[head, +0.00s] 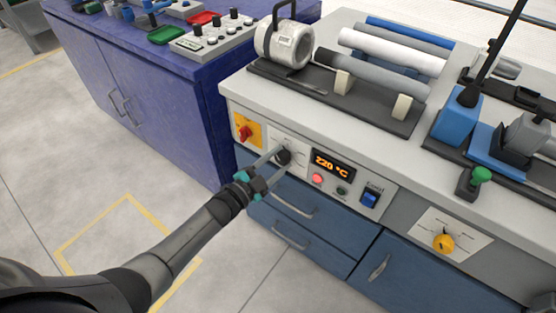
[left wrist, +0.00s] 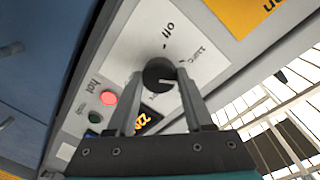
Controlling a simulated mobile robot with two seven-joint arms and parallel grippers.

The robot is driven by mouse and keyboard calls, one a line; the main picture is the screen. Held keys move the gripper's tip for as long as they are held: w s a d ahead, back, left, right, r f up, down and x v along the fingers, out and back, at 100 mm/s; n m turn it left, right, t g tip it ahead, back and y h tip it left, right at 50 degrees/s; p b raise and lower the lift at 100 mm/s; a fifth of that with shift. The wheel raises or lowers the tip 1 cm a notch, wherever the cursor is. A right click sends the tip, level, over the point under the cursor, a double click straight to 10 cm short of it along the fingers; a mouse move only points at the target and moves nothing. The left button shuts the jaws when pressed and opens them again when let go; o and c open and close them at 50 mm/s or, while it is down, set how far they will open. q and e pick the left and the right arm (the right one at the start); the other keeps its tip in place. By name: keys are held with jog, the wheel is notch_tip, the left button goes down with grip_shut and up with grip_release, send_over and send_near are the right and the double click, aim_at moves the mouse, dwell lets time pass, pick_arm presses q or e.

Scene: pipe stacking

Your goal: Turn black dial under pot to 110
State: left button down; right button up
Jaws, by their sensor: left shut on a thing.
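The black dial (head: 283,157) sits on a white label plate on the front panel of the grey-topped bench. It shows large in the left wrist view (left wrist: 157,72). An orange display (head: 332,162) right of the dial reads 220 °C. A silver pot-like cylinder (head: 285,43) with a black handle lies on the bench above. My right gripper is not in view.
A red switch on a yellow plate (head: 246,132) is close left of the dial. A red button (head: 317,179), dark knob (head: 341,191) and blue switch (head: 370,198) are to the right. Drawer handles (head: 294,208) stick out below. Open floor lies in front.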

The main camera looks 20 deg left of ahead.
pick_arm(q)
jog(key=n, duration=0.3)
jog(key=shift+a+n, duration=0.1)
jog(key=shift+n, duration=0.6)
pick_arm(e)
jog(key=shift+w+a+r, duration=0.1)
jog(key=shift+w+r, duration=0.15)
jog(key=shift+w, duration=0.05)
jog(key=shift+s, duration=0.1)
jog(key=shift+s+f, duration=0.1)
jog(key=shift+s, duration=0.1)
pick_arm(q)
jog(key=shift+c, duration=1.5)
grip_release()
jog(key=shift+s, duration=0.1)
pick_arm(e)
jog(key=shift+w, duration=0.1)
